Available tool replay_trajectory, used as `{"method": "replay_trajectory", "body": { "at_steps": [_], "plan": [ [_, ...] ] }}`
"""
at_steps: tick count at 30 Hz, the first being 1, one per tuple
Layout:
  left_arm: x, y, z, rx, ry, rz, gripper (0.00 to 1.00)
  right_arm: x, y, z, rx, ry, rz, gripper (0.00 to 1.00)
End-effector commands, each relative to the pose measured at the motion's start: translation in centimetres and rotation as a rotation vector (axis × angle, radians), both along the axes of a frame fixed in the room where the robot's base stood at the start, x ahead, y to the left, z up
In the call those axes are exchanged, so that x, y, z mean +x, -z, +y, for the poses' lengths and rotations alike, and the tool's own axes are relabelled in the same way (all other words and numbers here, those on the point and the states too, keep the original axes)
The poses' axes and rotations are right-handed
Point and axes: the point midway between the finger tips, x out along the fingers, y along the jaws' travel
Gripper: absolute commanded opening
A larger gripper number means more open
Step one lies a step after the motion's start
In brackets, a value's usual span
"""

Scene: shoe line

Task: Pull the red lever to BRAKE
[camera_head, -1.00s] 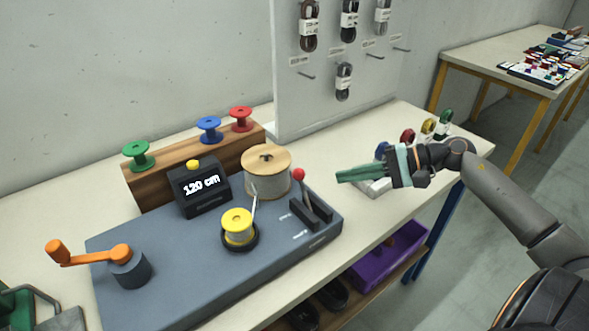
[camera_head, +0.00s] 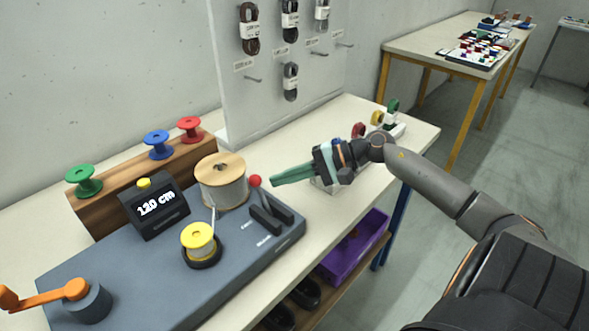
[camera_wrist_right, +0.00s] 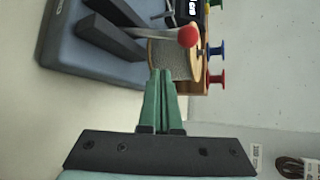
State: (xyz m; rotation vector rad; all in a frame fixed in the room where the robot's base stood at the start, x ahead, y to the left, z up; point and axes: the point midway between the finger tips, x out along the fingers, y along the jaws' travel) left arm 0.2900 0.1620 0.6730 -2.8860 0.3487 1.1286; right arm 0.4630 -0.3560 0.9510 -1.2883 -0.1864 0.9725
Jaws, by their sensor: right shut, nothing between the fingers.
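The red lever's ball knob (camera_head: 255,181) stands above two dark parallel blocks at the right end of the grey-blue machine base (camera_head: 120,275). In the right wrist view the knob (camera_wrist_right: 188,37) is just beyond and right of the fingertips, with its pale rod running left. My right gripper (camera_head: 273,181) has green fingers shut together with nothing between them, pointing left at the knob. A small gap shows between tips and knob in the head view; I cannot tell contact in depth. Small white labels on the base are too small to read. My left gripper is not in view.
A wire spool (camera_head: 221,182), yellow spool (camera_head: 198,240), display reading 120 cm (camera_head: 155,205) and orange crank (camera_head: 45,296) crowd the machine. A white pegboard (camera_head: 275,80) stands behind. A purple bin (camera_head: 355,245) sits below the tabletop.

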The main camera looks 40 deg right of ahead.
Motion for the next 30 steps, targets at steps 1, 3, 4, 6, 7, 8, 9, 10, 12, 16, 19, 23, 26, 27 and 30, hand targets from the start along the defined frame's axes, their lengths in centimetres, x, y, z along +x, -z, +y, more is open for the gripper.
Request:
{"method": "replay_trajectory", "body": {
  "at_steps": [1,3,4,6,7,8,9,10,12,16,19,23,26,27,30],
  "plan": [
    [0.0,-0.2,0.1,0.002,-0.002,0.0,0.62,0.5,0.0,0.6,0.002,-0.001,-0.003,0.0],
    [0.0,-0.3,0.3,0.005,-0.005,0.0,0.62,1.2,0.4,1.3,0.004,0.001,-0.002,0.0],
    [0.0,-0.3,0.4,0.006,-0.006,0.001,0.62,1.4,0.6,1.6,0.004,0.0,-0.002,0.0],
    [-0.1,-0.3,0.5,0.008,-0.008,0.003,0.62,2.0,1.0,2.3,0.003,-0.001,-0.002,0.0],
    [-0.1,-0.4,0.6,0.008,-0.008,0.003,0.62,2.3,1.1,2.5,0.005,0.002,-0.002,0.0],
    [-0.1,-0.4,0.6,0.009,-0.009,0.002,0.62,2.5,1.3,2.8,0.005,0.002,-0.002,0.0],
    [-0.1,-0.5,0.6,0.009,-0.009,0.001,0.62,2.8,1.5,3.2,0.005,0.002,-0.002,0.0],
    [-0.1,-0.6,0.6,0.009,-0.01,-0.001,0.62,3.0,1.7,3.5,0.005,0.0,-0.001,0.0],
    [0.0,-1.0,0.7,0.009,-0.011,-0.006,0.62,3.3,1.8,4.0,0.001,-0.001,-0.001,0.0],
    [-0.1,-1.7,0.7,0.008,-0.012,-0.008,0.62,2.0,1.2,4.0,0.0,0.0,0.003,0.0],
    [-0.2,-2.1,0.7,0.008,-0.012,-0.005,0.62,1.2,0.8,4.1,0.0,-0.001,0.003,0.0],
    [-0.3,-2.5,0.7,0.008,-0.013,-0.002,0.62,0.4,0.4,4.2,0.001,0.0,0.004,0.0],
    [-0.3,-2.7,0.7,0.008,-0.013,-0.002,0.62,0.0,0.2,4.3,0.001,0.0,0.002,0.0],
    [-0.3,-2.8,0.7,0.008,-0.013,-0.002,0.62,-0.1,0.1,4.3,0.001,0.0,0.002,0.0],
    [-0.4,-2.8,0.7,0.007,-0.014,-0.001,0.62,-0.2,0.1,4.3,0.001,0.001,0.001,0.0]
  ]
}}
